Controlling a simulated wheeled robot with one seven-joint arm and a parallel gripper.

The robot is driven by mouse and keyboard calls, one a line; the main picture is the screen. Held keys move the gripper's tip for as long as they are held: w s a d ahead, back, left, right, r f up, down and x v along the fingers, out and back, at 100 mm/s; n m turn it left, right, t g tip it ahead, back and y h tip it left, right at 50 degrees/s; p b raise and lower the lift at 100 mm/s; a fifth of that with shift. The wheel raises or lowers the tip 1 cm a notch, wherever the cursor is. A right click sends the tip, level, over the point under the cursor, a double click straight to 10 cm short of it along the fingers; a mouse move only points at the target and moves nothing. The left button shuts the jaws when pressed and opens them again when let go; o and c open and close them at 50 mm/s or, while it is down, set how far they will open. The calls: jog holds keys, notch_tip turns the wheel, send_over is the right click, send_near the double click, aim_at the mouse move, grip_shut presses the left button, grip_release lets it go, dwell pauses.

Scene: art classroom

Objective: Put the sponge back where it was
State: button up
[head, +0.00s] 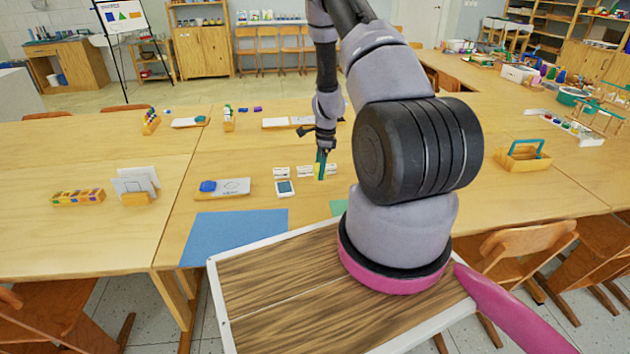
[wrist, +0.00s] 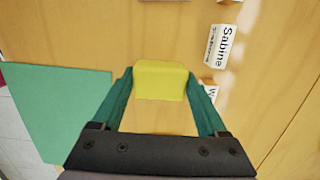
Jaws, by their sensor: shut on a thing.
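My gripper (wrist: 160,82) has its two teal fingers shut on a yellow sponge (wrist: 160,84). The sponge sits between the fingertips over the wooden tabletop; I cannot tell whether it touches the wood. In the head view my gripper (head: 321,165) points down over the middle table, by the row of white name cards (head: 282,172). Only a sliver of yellow shows there beside the fingers. A card reading "Sabine" (wrist: 217,46) lies to the right of the sponge in the wrist view. Another card (wrist: 211,91) is partly hidden by the right finger.
A green sheet (wrist: 55,110) lies left of the gripper in the wrist view. A blue sheet (head: 235,235), a small screen-like device (head: 285,189) and a board with a blue block (head: 235,187) lie nearby. A letter holder (head: 136,185) stands at left.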

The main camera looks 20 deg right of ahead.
aim_at(320, 187)
jog(key=shift+f, duration=2.4)
jog(key=shift+f, duration=0.1)
jog(key=o, duration=1.1)
jog(key=r, duration=0.4)
jog(key=d+r, duration=0.1)
jog(key=r, duration=0.7)
jog(key=shift+s+d+r, duration=0.2)
jog(key=shift+s+r, duration=0.05)
jog(key=s+a+r+n+t+y, duration=0.15)
jog(key=a+r+n, duration=0.3)
jog(key=r, duration=0.95)
jog(key=s+a+r+n+t+h, duration=0.1)
jog(key=s+a+r+n+t, duration=0.15)
jog(key=a+r, duration=0.75)
jog(key=s+a+r+n+t, duration=0.2)
jog(key=s+r+n, duration=0.8)
jog(key=s+r, duration=0.8)
jog(key=s, duration=0.4)
jog(key=shift+s+a+r+t, duration=0.15)
jog(key=shift+s+r+t, duration=0.15)
jog(key=shift+t, duration=0.1)
